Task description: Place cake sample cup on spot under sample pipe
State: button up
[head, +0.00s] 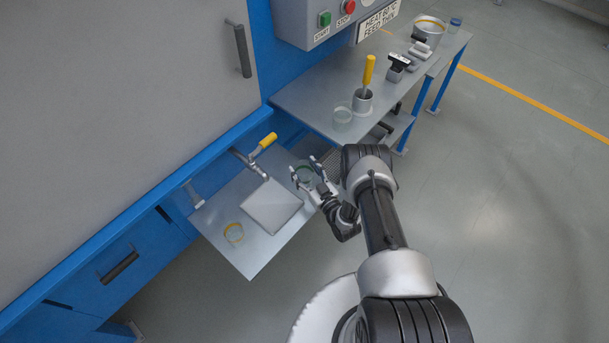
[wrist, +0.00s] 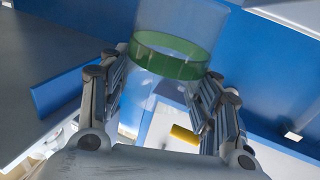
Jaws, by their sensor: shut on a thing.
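My gripper (head: 304,171) is shut on a clear cup with a green band (wrist: 170,58), held upright or nearly so between the fingers in the wrist view. In the head view the held cup (head: 303,175) is partly hidden by the fingers, above the right edge of the low grey shelf (head: 252,259). A pipe with a yellow-handled valve (head: 262,146) comes out of the blue machine over this shelf, left of my gripper. The yellow handle also shows in the wrist view (wrist: 184,134). I cannot make out a marked spot under the pipe.
A square grey plate (head: 272,206) lies on the low shelf. A clear cup with a yellow band (head: 233,234) stands at its front left. The higher bench holds another clear cup (head: 342,117), a pot with a yellow-handled tool (head: 363,98) and a pail (head: 429,30).

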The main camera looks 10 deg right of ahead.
jog(key=shift+f, duration=1)
jog(key=shift+f, duration=0.2)
jog(key=o, duration=1.1)
jog(key=shift+r, duration=0.15)
